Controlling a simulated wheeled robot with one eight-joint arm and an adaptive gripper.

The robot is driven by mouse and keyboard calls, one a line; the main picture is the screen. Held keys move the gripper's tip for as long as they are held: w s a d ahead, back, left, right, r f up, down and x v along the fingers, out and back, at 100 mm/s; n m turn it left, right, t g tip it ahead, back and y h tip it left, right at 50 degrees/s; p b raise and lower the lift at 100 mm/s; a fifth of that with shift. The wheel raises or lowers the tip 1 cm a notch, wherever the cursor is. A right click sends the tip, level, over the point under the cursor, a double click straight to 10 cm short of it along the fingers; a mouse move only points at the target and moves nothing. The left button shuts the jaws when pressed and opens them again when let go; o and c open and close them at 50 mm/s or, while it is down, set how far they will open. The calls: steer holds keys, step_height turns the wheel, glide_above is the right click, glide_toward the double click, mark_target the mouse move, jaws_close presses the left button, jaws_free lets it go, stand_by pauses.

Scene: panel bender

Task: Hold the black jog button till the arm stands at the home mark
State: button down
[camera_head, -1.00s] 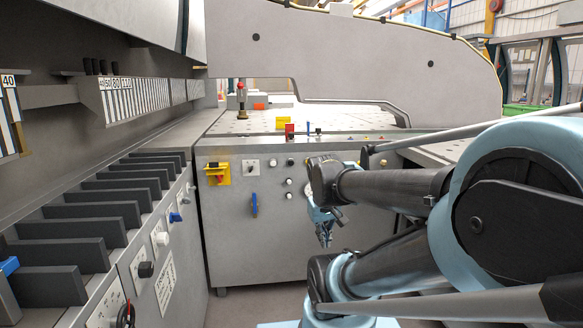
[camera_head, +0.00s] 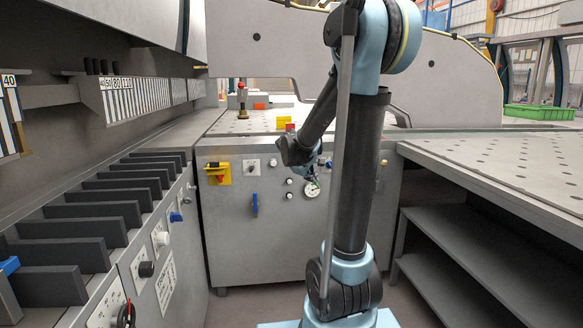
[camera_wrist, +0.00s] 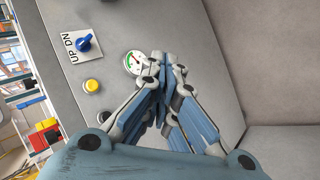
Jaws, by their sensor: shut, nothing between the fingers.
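My gripper (camera_head: 314,182) is shut and empty in front of the cabinet's front panel. In the wrist view its closed fingertips (camera_wrist: 170,64) are beside a round gauge (camera_wrist: 133,62) with a red and green dial. A black knob (camera_head: 146,269) is on the left panel. The machine's big grey arm (camera_head: 255,55) spans the back above the table. I cannot make out a home mark.
A yellow button (camera_wrist: 92,85) and a blue UP/DN switch (camera_wrist: 84,42) lie near my gripper. A yellow-and-red switch (camera_head: 218,174) and a blue handle (camera_head: 254,204) are on the front panel. A perforated table (camera_head: 500,165) stands on the right. Floor before the cabinet is clear.

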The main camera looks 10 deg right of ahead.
steer(key=w+a+n+t, duration=0.1)
steer(key=w+n, duration=0.1)
steer(key=w, duration=0.5)
steer(key=w+a+f+n+t, duration=0.1)
steer(key=w+a+n, duration=0.1)
steer(key=w, duration=0.5)
steer(key=shift+a+f+t+h, duration=0.3)
steer(key=shift+h, duration=0.1)
steer(key=shift+w, duration=0.15)
steer(key=w, duration=0.8)
steer(key=shift+w, duration=0.25)
steer(key=shift+w, duration=0.15)
stand_by(0.4)
steer(key=shift+w+r, duration=0.1)
steer(key=shift+w, duration=0.15)
